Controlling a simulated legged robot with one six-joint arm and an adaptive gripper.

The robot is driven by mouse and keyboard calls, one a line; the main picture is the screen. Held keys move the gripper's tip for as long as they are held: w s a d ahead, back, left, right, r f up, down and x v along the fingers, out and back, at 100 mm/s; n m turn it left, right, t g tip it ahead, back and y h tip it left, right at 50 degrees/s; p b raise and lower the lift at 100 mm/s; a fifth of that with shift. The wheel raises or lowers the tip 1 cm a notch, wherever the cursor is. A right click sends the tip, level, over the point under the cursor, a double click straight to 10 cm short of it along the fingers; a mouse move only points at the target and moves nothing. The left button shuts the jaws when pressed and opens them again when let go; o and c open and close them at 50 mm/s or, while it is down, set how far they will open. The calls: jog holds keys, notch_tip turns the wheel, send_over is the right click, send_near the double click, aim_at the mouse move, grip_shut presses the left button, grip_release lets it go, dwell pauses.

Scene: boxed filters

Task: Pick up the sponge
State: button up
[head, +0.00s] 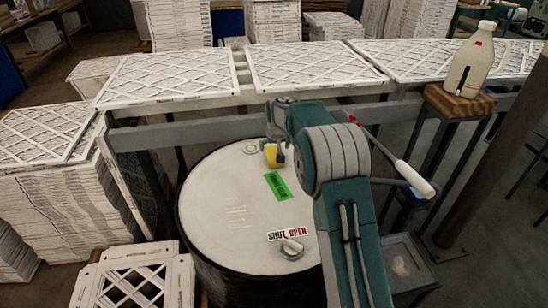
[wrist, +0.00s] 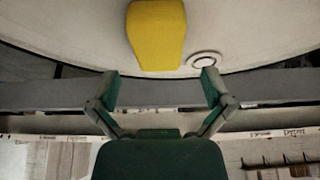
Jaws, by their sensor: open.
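The yellow sponge (head: 271,156) sits on the pale top of the drum (head: 225,205), near its far side, and my arm partly covers it in the head view. In the wrist view the sponge (wrist: 156,35) is a plain yellow block, cut off by the top edge. My gripper (wrist: 161,82) is open and empty there, its two fingers spread wide. The sponge lies beyond the fingertips, roughly centred between them and not touching them. In the head view the fingers are mostly hidden by my arm.
A green label (head: 277,186) and a cap marked SHUT and OPEN (head: 292,249) are on the drum top. A grey rail (head: 200,131) and lattice-faced filters (head: 170,75) run behind the drum. A bottle (head: 468,65) stands on a wooden block at right.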

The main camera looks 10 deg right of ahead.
aim_at(274, 153)
jog(key=shift+w+f, duration=0.25)
jog(key=shift+f, duration=0.4)
jog(key=x, duration=0.4)
jog(key=shift+w+d+f, duration=0.1)
jog(key=shift+w+d, duration=0.05)
jog(key=shift+w, duration=0.1)
jog(key=c, duration=0.8)
